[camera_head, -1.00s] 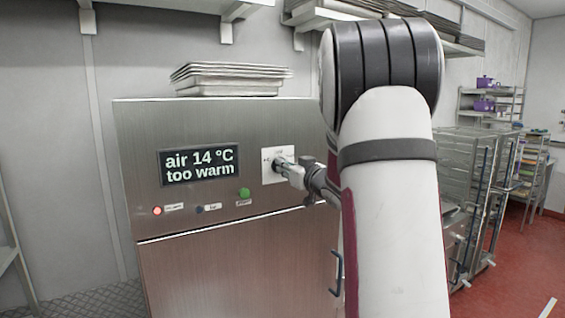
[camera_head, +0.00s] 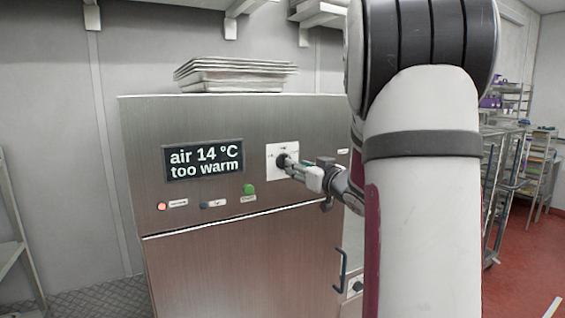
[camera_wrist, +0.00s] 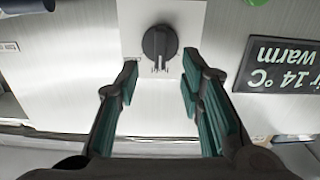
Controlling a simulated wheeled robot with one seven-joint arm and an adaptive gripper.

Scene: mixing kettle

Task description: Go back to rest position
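My gripper (camera_wrist: 160,95) is open in the wrist view, its two green-padded fingers apart and nothing between them. A black rotary knob (camera_wrist: 160,42) on a white plate (camera_wrist: 192,20) sits just beyond the fingertips, clear of both of them as far as I can tell. In the head view my gripper (camera_head: 296,170) is in front of the knob (camera_head: 282,160) on the steel cabinet's panel. The display (camera_head: 203,160) reads "air 14 °C too warm". My white arm hides the cabinet's right side.
Below the display are a lit red lamp (camera_head: 161,206), a dark button (camera_head: 204,205) and a green button (camera_head: 249,189). The cabinet door has a dark handle (camera_head: 341,270). Stacked trays (camera_head: 237,75) lie on top. Metal racks (camera_head: 500,180) stand at right over red floor (camera_head: 530,260).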

